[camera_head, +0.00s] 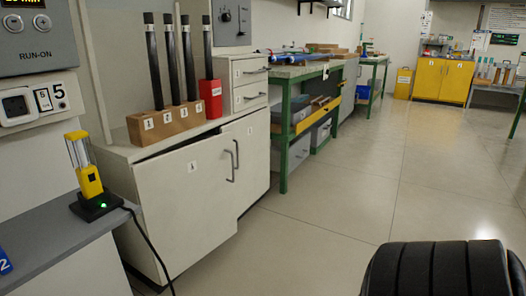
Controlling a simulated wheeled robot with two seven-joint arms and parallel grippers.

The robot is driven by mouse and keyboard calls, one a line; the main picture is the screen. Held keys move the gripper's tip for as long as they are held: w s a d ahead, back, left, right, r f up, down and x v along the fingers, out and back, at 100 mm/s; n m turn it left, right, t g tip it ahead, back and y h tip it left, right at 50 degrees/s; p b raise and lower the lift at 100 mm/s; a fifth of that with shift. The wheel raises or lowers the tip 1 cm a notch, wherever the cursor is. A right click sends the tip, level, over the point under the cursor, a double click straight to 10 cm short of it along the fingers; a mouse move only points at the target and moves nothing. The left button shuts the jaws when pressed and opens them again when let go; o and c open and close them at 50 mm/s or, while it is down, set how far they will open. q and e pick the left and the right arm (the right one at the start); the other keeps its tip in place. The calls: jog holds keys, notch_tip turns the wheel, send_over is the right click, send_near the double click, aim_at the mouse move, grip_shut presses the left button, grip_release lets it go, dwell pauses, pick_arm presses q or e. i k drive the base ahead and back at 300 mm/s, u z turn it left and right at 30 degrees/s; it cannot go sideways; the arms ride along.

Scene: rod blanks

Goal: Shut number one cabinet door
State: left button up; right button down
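The number one cabinet (120,152) is a low white unit at the left, below a pale worktop. Its left door (182,205) carries a "1" label and a grey bar handle (229,167). This door stands slightly ajar, with a dark gap showing along its top edge under the worktop. The right door (254,165) beside it has its own handle (237,153) and looks flush with the cabinet. Neither of my grippers shows in the head view.
A wooden block (166,122) with dark rods and a red holder (211,98) stand on the worktop. A yellow device (84,165) sits on a grey counter (60,238) in front, its cable hanging down. The floor (320,220) to the right is open.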

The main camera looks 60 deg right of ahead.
aim_at(186, 195)
jog(key=u, duration=1.7)
jog(key=k, duration=0.15)
jog(key=z, duration=3.15)
jog(key=i, duration=0.95)
jog(key=u, duration=0.25)
jog(key=i, duration=0.85)
jog(key=u, duration=0.1)
